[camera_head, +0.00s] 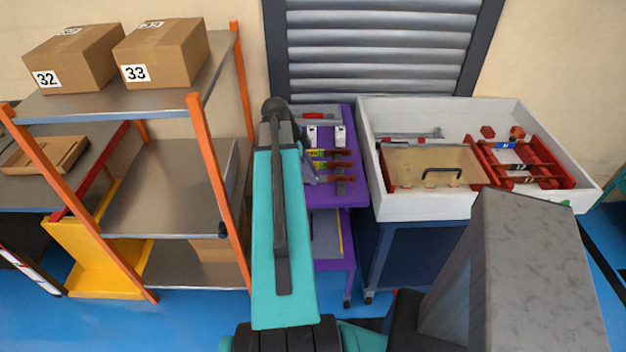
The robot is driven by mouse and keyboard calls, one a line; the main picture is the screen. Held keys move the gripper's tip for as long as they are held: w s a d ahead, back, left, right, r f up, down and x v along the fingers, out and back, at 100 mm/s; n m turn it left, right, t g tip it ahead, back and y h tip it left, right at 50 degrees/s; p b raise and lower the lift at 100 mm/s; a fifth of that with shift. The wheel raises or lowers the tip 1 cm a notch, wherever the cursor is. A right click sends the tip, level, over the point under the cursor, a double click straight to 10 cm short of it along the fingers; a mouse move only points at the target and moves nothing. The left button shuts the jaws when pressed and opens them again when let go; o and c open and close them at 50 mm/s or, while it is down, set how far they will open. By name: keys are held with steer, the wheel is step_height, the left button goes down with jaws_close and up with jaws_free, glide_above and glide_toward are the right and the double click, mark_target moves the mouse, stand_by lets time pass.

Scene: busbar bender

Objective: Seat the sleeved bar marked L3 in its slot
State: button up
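Several sleeved bars lie crosswise on a purple cart (352,125), with yellowish, orange and dark red sleeves. The lowest visible bar (342,179) is dark red. Their marks are too small to read, so I cannot tell which is L3. A red slotted frame (559,163) sits at the right in a white open-topped box (400,209). A bar with a blue mark (506,145) and other crosswise bars show in it. My teal arm covers the cart's left side. A grey part at its end shows beside the bars; the fingers are hidden or too small to read.
A tan panel with a black handle (441,171) lies in the box left of the frame, with a wrench (410,135) behind it. An orange-post shelf (170,185) with cartons (163,52) stands left. A grey block-like body (535,270) fills the lower right.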

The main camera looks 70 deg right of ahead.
steer(key=shift+c, duration=0.5)
jaws_close()
steer(key=shift+r, duration=0.2)
steer(key=shift+r+b, duration=0.75)
steer(key=shift+r, duration=0.8)
steer(key=s+a+b, duration=0.4)
steer(key=s+a, duration=0.1)
steer(key=s, duration=0.4)
steer(key=shift+s+r, duration=0.4)
steer(key=b, duration=0.2)
steer(key=shift+s+b, duration=0.3)
steer(key=shift+b, duration=0.05)
steer(key=shift+s+a+b, duration=0.15)
steer(key=shift+s+b, duration=0.05)
steer(key=shift+b, duration=0.65)
